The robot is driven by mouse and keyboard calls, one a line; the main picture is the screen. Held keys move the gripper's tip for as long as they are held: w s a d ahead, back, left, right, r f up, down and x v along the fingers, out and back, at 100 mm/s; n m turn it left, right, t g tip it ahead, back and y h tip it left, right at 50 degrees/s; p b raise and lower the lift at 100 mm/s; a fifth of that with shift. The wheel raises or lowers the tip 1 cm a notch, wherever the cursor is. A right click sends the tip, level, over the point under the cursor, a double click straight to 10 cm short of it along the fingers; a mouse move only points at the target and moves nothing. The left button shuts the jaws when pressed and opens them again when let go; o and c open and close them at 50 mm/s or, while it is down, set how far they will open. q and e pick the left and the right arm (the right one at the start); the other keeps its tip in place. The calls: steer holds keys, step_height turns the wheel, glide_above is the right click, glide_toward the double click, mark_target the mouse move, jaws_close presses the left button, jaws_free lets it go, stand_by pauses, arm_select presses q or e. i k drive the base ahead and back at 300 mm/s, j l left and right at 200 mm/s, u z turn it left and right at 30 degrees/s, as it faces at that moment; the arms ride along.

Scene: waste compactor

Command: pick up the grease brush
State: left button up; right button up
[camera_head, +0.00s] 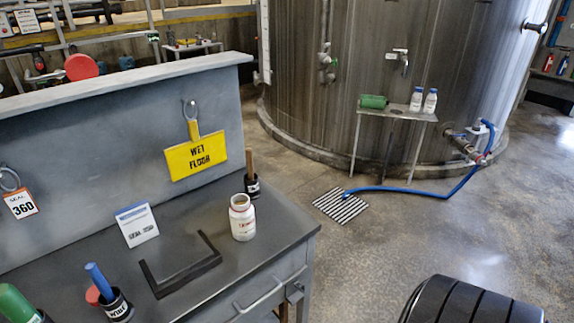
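I cannot tell for sure which item is the grease brush. A brown wooden handle (250,163) stands upright in a small dark labelled cup (252,186) at the bench's far right corner. A blue handle (98,279) leans in a black cup (117,307) with a white label at the bench front. A green handle-like object (17,304) shows at the lower left corner, in another dark cup that is partly cut off. Any bristles are hidden inside the cups. Neither of my grippers is in view.
The grey bench (225,270) also holds a white bottle (242,217), a black angled frame (180,265) and a white card sign (136,224). A yellow wet-floor sign (196,156) hangs on the back panel. A blue hose (420,192) lies on the floor by the tank.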

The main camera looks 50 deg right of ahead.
mark_target(249, 152)
steer(key=z, duration=1.2)
